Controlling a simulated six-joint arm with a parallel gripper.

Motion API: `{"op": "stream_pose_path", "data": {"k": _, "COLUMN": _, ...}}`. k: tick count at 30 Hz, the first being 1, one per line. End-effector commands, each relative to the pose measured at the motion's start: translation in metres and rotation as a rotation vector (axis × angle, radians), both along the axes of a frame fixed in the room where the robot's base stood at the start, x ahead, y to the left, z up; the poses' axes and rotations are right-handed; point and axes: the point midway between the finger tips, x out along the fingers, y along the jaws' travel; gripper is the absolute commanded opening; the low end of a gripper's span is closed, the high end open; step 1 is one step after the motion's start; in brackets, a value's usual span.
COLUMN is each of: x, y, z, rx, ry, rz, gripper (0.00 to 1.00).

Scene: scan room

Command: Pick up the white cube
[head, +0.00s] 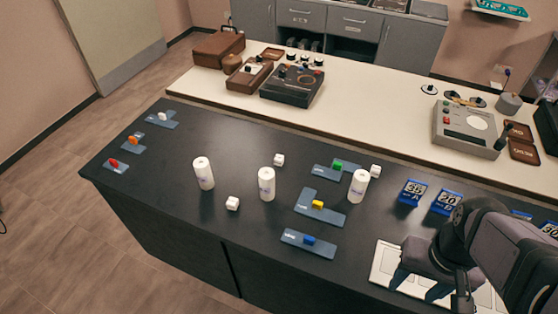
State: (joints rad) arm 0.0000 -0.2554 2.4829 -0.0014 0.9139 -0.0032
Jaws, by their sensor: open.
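Three small white cubes are on the dark table. One white cube (232,203) sits nearest the front edge, between two white cylinders. Another white cube (278,160) sits farther back, behind the middle cylinder. A third white cube (375,171) sits to the right, just behind the right cylinder. My gripper (416,287) is at the lower right, over a white panel, with its jaws open and nothing seen between them. It is well to the right of all the cubes and apart from them.
White cylinders stand at left (203,172), middle (266,183) and right (358,186). Blue-grey plates bear small coloured pieces, including green (337,164), yellow (317,204) and blue (309,240). Blue number blocks (412,192) stand near my arm. The white panel (385,258) lies below my gripper.

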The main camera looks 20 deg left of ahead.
Motion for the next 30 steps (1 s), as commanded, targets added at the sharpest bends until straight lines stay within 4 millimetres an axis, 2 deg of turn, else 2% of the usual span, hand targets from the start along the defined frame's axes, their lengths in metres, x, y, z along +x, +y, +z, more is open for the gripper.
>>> {"op": "stream_pose_path", "data": {"k": 1, "x": 0.001, "y": 0.000, "z": 0.009, "rx": 0.000, "ry": -0.007, "rz": 0.000, "gripper": 0.50}}
{"op": "stream_pose_path", "data": {"k": 3, "x": 0.024, "y": -0.007, "z": 0.002, "rx": -0.038, "ry": -0.056, "rz": 0.004, "gripper": 0.50}}
{"op": "stream_pose_path", "data": {"k": 8, "x": 0.078, "y": -0.018, "z": 0.004, "rx": -0.107, "ry": -0.190, "rz": 0.013, "gripper": 0.50}}
{"op": "stream_pose_path", "data": {"k": 11, "x": 0.120, "y": -0.021, "z": 0.008, "rx": -0.146, "ry": -0.298, "rz": 0.027, "gripper": 0.50}}
{"op": "stream_pose_path", "data": {"k": 14, "x": 0.172, "y": -0.019, "z": 0.016, "rx": -0.175, "ry": -0.433, "rz": 0.051, "gripper": 0.50}}
{"op": "stream_pose_path", "data": {"k": 17, "x": 0.234, "y": -0.004, "z": 0.029, "rx": -0.184, "ry": -0.604, "rz": 0.098, "gripper": 0.50}}
{"op": "stream_pose_path", "data": {"k": 18, "x": 0.262, "y": 0.007, "z": 0.035, "rx": -0.175, "ry": -0.684, "rz": 0.126, "gripper": 0.50}}
{"op": "stream_pose_path", "data": {"k": 20, "x": 0.305, "y": 0.033, "z": 0.046, "rx": -0.147, "ry": -0.811, "rz": 0.182, "gripper": 0.50}}
{"op": "stream_pose_path", "data": {"k": 21, "x": 0.332, "y": 0.055, "z": 0.054, "rx": -0.114, "ry": -0.896, "rz": 0.228, "gripper": 0.50}}
{"op": "stream_pose_path", "data": {"k": 23, "x": 0.366, "y": 0.095, "z": 0.065, "rx": -0.044, "ry": -1.011, "rz": 0.308, "gripper": 0.50}}
{"op": "stream_pose_path", "data": {"k": 24, "x": 0.382, "y": 0.124, "z": 0.070, "rx": 0.013, "ry": -1.077, "rz": 0.367, "gripper": 0.50}}
{"op": "stream_pose_path", "data": {"k": 26, "x": 0.399, "y": 0.172, "z": 0.075, "rx": 0.112, "ry": -1.154, "rz": 0.464, "gripper": 0.50}}
{"op": "stream_pose_path", "data": {"k": 27, "x": 0.405, "y": 0.204, "z": 0.075, "rx": 0.184, "ry": -1.190, "rz": 0.532, "gripper": 0.50}}
{"op": "stream_pose_path", "data": {"k": 30, "x": 0.402, "y": 0.276, "z": 0.068, "rx": 0.362, "ry": -1.221, "rz": 0.702, "gripper": 0.50}}
